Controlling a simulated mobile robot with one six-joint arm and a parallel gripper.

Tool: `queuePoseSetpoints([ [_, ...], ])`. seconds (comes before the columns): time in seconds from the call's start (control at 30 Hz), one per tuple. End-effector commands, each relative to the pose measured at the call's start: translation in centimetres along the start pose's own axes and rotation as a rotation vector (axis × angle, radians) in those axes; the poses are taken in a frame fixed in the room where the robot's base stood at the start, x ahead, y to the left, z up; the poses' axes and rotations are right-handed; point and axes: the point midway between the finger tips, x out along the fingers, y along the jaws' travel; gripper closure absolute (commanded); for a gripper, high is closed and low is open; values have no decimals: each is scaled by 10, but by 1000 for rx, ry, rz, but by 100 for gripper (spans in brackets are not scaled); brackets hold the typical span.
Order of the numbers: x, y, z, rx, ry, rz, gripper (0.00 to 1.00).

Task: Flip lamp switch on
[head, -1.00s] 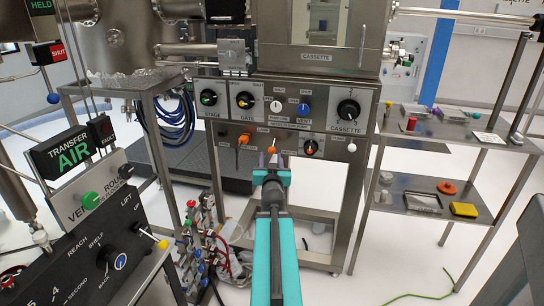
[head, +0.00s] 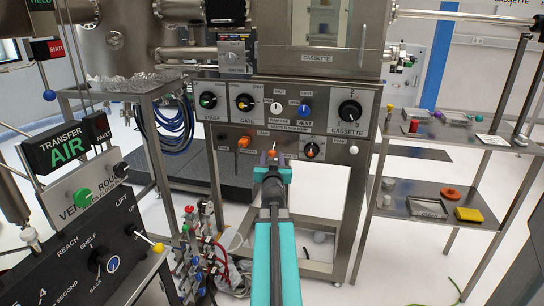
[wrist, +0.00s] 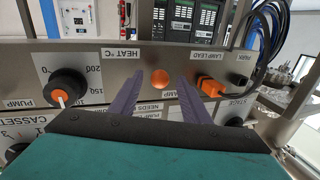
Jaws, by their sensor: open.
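The lamp switch shows as an orange ball-ended lever (head: 272,153) in the middle of the steel panel, under a small label. In the wrist view the same orange ball (wrist: 160,78) sits between my two purple fingers, above the partly hidden lamp label. My gripper (head: 272,163) is open and empty, right in front of the switch in the head view. In the wrist view my gripper (wrist: 153,82) has a finger on each side of the ball, with a gap on both sides. I cannot tell how deep the ball lies between the fingertips.
An orange lamp lead plug (wrist: 209,86) is close beside one finger. An orange-tipped heat dial (wrist: 67,88) lies on the other side. Above stands a row of knobs, including the blue vent knob (head: 303,110). A steel shelf (head: 420,189) is at the right.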

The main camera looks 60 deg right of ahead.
Motion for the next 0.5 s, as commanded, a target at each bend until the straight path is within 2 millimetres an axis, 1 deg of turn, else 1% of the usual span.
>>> queuePoseSetpoints([
  [0.03, 7, 0, 0, 0, 0, 0, 57],
  [0.2, 20, 0, 0, 0, 0, 0, 57],
  [0.33, 26, 0, 0, 0, 0, 0, 57],
  [0.5, 30, 0, 0, 0, 0, 0, 57],
])
